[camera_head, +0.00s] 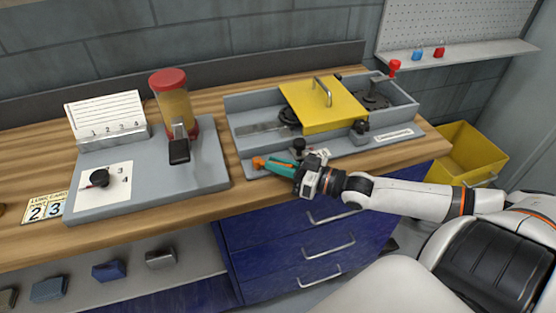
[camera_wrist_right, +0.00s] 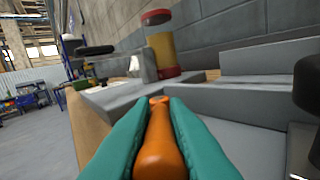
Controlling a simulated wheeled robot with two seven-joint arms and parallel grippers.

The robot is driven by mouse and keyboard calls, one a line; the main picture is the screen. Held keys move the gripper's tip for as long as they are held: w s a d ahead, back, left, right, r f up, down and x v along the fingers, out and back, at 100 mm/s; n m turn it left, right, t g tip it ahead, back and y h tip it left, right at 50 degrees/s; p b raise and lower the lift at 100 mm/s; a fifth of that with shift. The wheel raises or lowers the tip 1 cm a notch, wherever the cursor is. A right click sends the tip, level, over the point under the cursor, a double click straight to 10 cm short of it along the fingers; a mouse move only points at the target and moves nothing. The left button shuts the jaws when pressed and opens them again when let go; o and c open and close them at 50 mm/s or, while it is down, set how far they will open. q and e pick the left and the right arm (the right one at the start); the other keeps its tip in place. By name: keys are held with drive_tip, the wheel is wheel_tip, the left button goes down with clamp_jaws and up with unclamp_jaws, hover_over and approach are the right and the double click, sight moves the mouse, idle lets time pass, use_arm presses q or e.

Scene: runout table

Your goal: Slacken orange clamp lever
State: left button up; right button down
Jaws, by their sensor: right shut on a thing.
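The orange clamp lever (camera_head: 259,162) is at the front left corner of the grey fixture (camera_head: 249,168). My right gripper (camera_head: 279,167), with teal fingers, reaches in from the right and is shut on the lever. In the right wrist view the orange lever (camera_wrist_right: 160,150) lies lengthwise between the two teal fingers (camera_wrist_right: 160,125), which touch it on both sides. The lever's far end shows just past the fingertips. Its pivot is not clearly visible. My left gripper is not in view.
A yellow cover (camera_head: 320,112) with a handle sits on the fixture, with a black knob (camera_head: 298,145) close behind my gripper. A grey board with a red-capped dispenser (camera_head: 172,95) stands to the left. A yellow bin (camera_head: 465,150) is beyond the table's right end.

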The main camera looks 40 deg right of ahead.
idle(0.3)
drive_tip(key=c, duration=1.4)
unclamp_jaws()
drive_tip(key=shift+s, duration=0.1)
drive_tip(key=p+v, duration=0.3)
drive_tip(key=v, duration=0.8)
drive_tip(key=shift+s+d, duration=0.25)
drive_tip(key=shift+s, duration=0.05)
